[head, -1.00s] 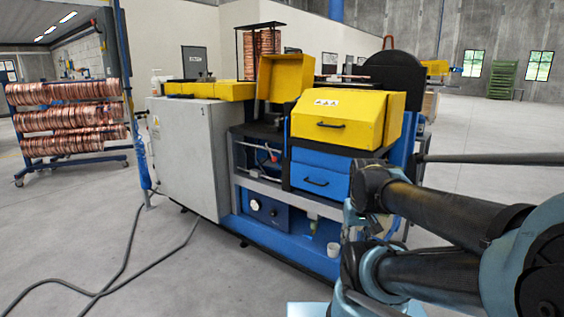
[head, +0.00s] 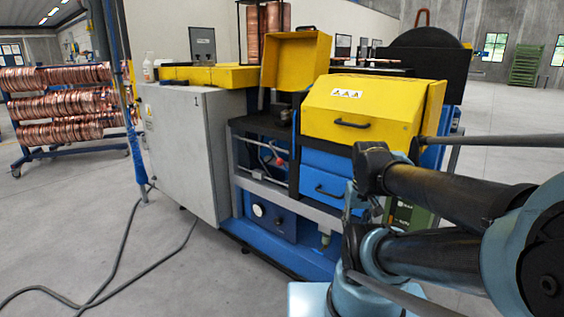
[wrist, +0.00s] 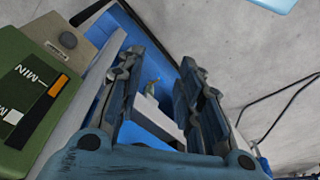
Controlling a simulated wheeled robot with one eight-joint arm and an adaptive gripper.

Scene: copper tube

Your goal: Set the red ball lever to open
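A small red ball (head: 280,162) shows in the head view, inside the open dark bay of the machine below the yellow covers. The lever it belongs to is too small to make out, so I cannot tell its position. My gripper (wrist: 160,75) is open and empty in the wrist view, its two dark fingers apart. Between and beyond them are blue and white machine parts and a small greenish piece (wrist: 152,87). The red ball does not show in the wrist view.
The machine has a grey cabinet (head: 185,150), a yellow hood (head: 375,108) and blue drawers (head: 325,175). A green box marked MIN (wrist: 35,85) is close left of my fingers. A cable (head: 120,275) lies on open floor. A copper coil rack (head: 65,105) stands left.

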